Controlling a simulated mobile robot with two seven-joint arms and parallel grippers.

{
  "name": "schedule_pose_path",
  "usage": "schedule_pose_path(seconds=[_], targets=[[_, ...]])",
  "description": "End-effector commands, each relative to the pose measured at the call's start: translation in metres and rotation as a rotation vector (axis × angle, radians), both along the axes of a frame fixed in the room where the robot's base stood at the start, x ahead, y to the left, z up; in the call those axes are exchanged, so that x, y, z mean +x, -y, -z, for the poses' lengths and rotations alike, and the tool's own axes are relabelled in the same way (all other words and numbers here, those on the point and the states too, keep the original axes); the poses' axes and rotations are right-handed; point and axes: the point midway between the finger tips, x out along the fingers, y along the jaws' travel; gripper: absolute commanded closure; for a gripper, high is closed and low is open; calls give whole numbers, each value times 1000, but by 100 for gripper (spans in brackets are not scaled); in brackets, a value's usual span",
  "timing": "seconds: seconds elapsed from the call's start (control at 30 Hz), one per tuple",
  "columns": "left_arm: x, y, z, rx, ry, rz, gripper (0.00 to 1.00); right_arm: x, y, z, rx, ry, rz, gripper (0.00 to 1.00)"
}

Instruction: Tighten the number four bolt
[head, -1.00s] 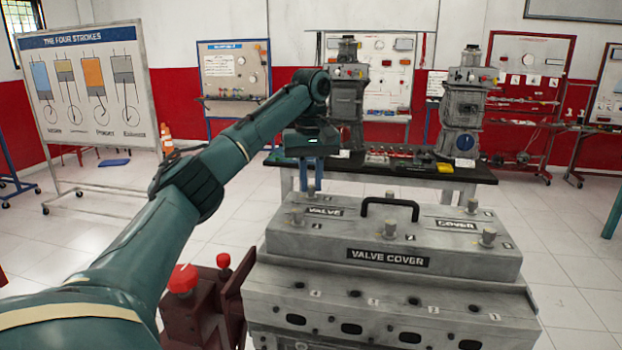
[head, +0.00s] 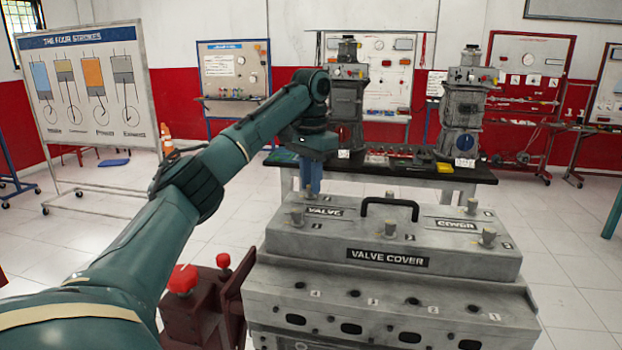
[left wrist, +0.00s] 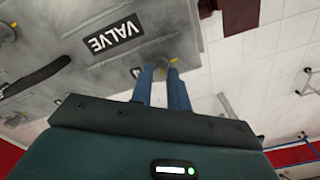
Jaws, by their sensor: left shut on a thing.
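The grey valve cover (head: 388,258) sits on an engine block in the head view, with several pale bolts on its top, small number plates and a black handle. My left gripper (head: 313,190) points down at the back-left corner of the cover. In the left wrist view its two blue fingers (left wrist: 166,88) are shut on the corner bolt (left wrist: 170,63), which is mostly hidden between them. The small number plate (left wrist: 135,72) beside that bolt is too small to read. My right gripper is not in view.
A front-left bolt (head: 297,216) and a front-middle bolt (head: 390,230) stand near the black handle (head: 389,207). Red knobs (head: 182,279) rise on a stand left of the engine block (head: 400,310). A black-topped workbench (head: 430,175) with parts stands behind.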

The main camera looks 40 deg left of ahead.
Motion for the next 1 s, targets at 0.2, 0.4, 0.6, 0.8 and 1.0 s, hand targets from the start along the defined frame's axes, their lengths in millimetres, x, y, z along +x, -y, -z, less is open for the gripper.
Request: schedule_pose_path(seconds=[0.2,0.4,0.6,0.8,1.0], targets=[[0,0,0,0,0,206,100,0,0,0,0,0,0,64],[0,0,0,-1,2,396,100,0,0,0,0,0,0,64],[0,0,0,-1,1,582,100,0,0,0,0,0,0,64],[0,-1,0,-2,1,749,100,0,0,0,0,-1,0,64],[0,-1,0,-2,1,876,100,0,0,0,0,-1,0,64]])
